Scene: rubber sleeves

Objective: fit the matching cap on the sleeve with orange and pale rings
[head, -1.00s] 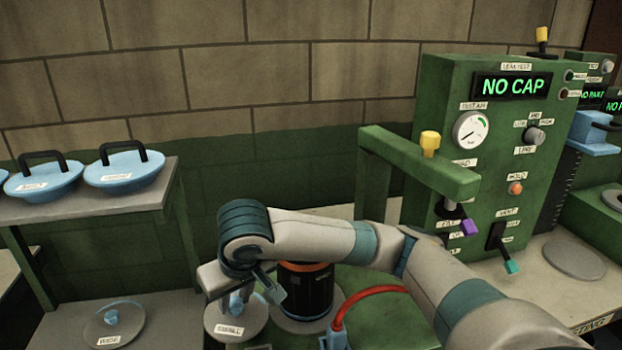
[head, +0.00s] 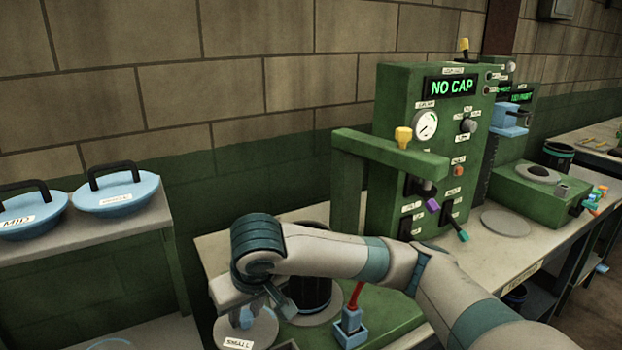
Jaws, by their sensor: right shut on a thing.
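My right gripper (head: 250,310) is shut on the knob of a pale grey cap labelled SMALL (head: 262,334), low in the picture. The black sleeve (head: 312,294) stands just right of the cap, on a round plate on the green test stand. My left gripper is not in view.
The green leak tester (head: 400,140) reads NO CAP, and its arm (head: 405,165) reaches out beyond my forearm. Blue lids with black handles (head: 117,196) lie on a shelf (head: 120,235) at left. A blue block (head: 350,328) with a red hose is near the sleeve.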

